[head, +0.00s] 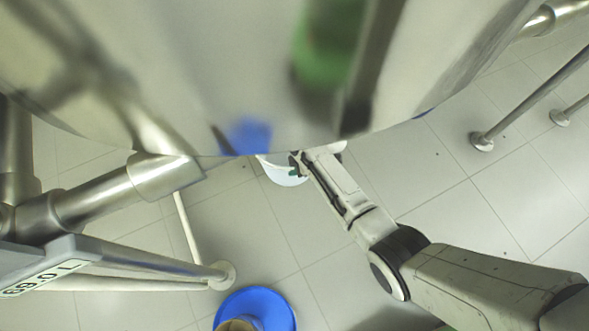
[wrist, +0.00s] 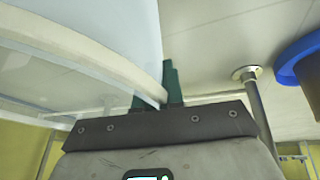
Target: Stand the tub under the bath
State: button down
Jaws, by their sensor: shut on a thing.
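The bath (head: 200,90) is a large shiny metal vessel that fills the upper part of the head view. The white tub (head: 283,176) shows only in part below the bath's lower edge in the picture; the rest is hidden behind the bath. My gripper (head: 297,168) is at the tub's right side, shut on its rim. In the wrist view the pale tub (wrist: 115,30) fills the upper left, with its rim between the green fingers of my gripper (wrist: 157,92). Whether the tub touches the floor cannot be told.
A thick metal pipe frame (head: 110,190) stands at the left, with a thin leg (head: 188,232) on a floor flange. A blue round object (head: 285,308) with a brown middle is at the bottom. More metal posts (head: 530,97) stand at the right. Tiled floor (head: 450,200) lies clear between.

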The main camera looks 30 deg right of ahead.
jog(key=shift+r, duration=0.1)
jog(key=c, duration=1.3)
grip_release()
jog(key=shift+o, duration=0.2)
jog(key=shift+r, duration=0.25)
jog(key=p+v, duration=0.7)
jog(key=v, duration=0.4)
jog(key=shift+s+d+r, duration=0.15)
jog(key=shift+d+r, duration=0.05)
